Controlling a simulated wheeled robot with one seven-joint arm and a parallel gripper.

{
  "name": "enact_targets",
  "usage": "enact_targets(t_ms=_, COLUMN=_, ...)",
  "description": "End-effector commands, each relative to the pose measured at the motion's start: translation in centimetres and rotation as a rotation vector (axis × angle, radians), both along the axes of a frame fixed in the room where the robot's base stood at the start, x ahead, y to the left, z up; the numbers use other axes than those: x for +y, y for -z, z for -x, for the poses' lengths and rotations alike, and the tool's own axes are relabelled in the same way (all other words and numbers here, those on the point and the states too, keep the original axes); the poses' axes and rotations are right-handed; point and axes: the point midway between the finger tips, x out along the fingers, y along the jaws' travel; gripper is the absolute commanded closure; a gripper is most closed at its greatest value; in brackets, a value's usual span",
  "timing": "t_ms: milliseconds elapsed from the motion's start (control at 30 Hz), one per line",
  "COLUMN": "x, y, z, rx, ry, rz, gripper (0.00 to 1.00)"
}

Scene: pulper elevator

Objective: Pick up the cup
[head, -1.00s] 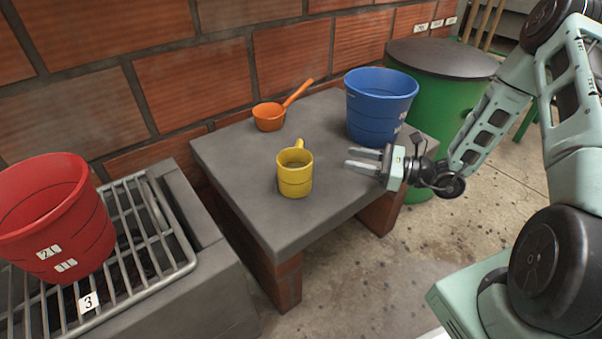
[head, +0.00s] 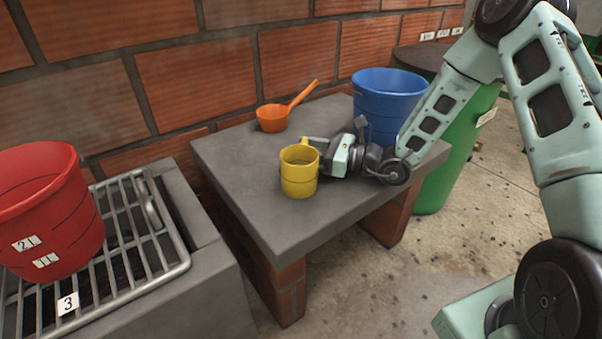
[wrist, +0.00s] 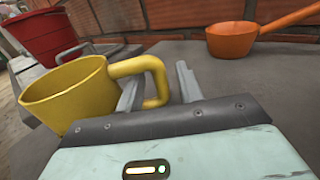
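The yellow cup (head: 299,175) stands upright on the grey table slab, its handle toward the wall and my gripper. My gripper (head: 320,152) is low over the slab, just right of the cup, with its fingers at the handle and partly hidden in the head view. In the wrist view my gripper (wrist: 158,85) has its two fingers apart. The yellow cup (wrist: 65,95) is on the left, and the outer part of its handle (wrist: 150,65) lies between the fingers. The left finger appears to sit in the handle's loop. I see no clear contact.
An orange ladle (head: 273,118) lies behind the cup near the brick wall. A blue bucket (head: 388,100) stands on the slab behind my wrist. A red bucket (head: 45,215) stands on a metal grate (head: 150,275) at left. The slab's front is clear.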

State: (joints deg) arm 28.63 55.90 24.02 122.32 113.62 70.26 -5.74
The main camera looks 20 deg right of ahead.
Motion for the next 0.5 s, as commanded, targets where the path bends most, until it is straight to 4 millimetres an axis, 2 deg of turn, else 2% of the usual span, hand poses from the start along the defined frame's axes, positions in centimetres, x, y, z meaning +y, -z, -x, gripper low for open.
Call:
enact_targets(t_ms=267, x=0.42, y=-0.08, z=-0.31, rx=0.001, ry=0.001, rz=-0.001, gripper=0.63)
enact_targets(t_ms=300, x=0.41, y=-0.08, z=-0.31, rx=0.001, ry=0.001, rz=-0.001, gripper=0.69)
enact_targets(t_ms=400, x=0.40, y=-0.08, z=-0.30, rx=0.001, ry=0.000, rz=-0.001, gripper=0.97)
enact_targets(t_ms=433, x=0.39, y=-0.08, z=-0.29, rx=0.001, ry=0.000, rz=-0.001, gripper=1.00)
enact_targets(t_ms=500, x=0.39, y=-0.07, z=-0.29, rx=0.001, ry=0.000, rz=-0.001, gripper=1.00)
